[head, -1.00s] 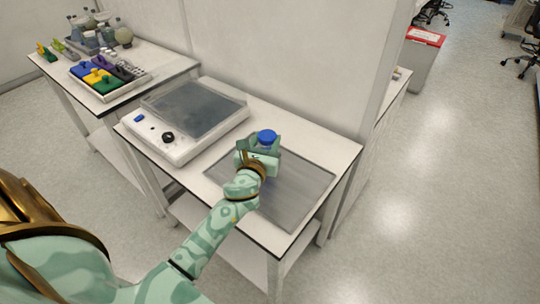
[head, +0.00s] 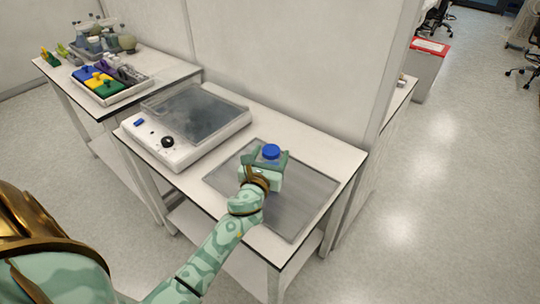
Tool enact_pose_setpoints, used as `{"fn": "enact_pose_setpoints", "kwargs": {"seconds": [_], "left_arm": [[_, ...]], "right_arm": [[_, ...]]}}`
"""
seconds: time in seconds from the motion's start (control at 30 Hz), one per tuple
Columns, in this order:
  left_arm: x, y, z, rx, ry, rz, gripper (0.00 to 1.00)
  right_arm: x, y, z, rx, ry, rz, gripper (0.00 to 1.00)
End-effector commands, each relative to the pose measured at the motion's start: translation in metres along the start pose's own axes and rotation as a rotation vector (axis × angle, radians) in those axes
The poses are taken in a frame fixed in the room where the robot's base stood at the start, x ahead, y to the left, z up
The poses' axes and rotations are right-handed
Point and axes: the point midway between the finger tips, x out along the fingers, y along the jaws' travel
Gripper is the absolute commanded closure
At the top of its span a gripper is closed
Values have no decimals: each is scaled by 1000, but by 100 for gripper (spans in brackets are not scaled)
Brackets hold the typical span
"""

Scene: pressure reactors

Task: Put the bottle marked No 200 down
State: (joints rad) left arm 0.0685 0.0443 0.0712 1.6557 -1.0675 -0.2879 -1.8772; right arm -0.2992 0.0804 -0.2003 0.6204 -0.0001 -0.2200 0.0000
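A bottle with a blue cap (head: 271,152) is upright in my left gripper (head: 266,164), over the grey mat (head: 305,187) on the white table. The gripper's two fingers stand on either side of the bottle, just below the cap. The gripper hides most of the bottle's body, and no marking on it is readable. I cannot tell whether the bottle's base touches the mat. My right gripper is not in view.
A white device with a dark plate and a black knob (head: 167,142) stands left of the mat. A second table at the far left carries a tray of coloured blocks (head: 111,88) and several flasks. The mat's right and front parts are clear.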

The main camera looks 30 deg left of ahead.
Motion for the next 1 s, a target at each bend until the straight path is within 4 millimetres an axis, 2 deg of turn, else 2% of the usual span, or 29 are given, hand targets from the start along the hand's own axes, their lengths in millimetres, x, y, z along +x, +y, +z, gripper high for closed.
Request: {"fn": "enact_pose_setpoints", "kwargs": {"seconds": [0.1, 0.17, 0.27, 0.5, 0.63, 0.8, 1.0], "left_arm": [[0, 0, 4, 0, -1, 0, 35], [-8, 0, 2, 0, 2, 0, 35], [-26, 0, 2, 1, 2, -1, 35], [-84, 0, 0, -1, 3, 0, 35], [-106, 0, 0, 0, 2, 0, 35], [-119, 0, 2, 0, -1, 1, 35], [-120, 0, 3, 0, -2, 1, 35]], "right_arm": [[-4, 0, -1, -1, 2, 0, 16], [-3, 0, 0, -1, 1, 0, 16], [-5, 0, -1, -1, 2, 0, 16], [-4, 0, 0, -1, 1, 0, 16], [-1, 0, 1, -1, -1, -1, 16], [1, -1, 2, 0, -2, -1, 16], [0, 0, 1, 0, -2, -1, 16]]}}
